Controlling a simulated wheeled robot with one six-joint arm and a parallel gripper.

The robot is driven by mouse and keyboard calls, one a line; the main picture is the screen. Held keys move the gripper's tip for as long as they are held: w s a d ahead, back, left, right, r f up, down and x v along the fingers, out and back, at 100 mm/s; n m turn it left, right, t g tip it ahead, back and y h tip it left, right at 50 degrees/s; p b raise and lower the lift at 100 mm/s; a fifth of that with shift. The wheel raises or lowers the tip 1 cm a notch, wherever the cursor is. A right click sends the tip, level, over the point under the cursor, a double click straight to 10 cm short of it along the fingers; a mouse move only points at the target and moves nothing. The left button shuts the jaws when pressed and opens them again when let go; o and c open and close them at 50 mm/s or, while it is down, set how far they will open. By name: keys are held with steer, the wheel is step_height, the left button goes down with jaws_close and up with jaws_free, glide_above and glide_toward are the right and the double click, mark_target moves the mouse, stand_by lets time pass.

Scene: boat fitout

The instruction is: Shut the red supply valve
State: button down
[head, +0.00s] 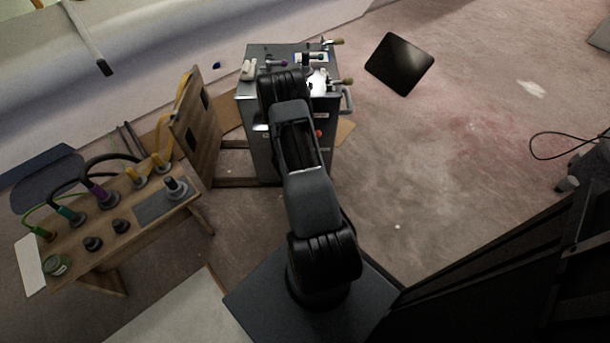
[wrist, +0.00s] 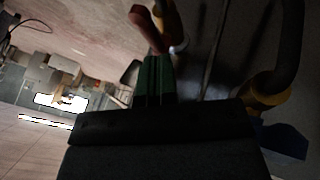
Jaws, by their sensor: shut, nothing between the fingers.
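A dull red handle (wrist: 147,27) shows at the top of the wrist view, just beyond my fingertips; I take it for the red supply valve's handle. My gripper (wrist: 153,62) has green fingers, pressed together with nothing between them. The fingertips lie close to the handle's lower end; I cannot tell whether they touch it. In the head view my arm hides my gripper and any red lever. A small red knob (head: 318,134) shows on the cabinet's front, beside my arm.
The grey cabinet (head: 263,150) carries purple (head: 283,63) and green (head: 320,56) fittings and tan-ended handles (head: 347,82). A wooden bench (head: 100,245) with hoses stands at left. A dark panel (head: 400,64) lies at right. Yellow fittings (wrist: 264,90) flank my gripper. Floor at right is mostly clear.

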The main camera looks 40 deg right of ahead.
steer(key=b+x, duration=0.2)
steer(key=x, duration=0.3)
steer(key=shift+d+f, duration=0.1)
steer(key=shift+f, duration=0.05)
steer(key=shift+s, duration=0.15)
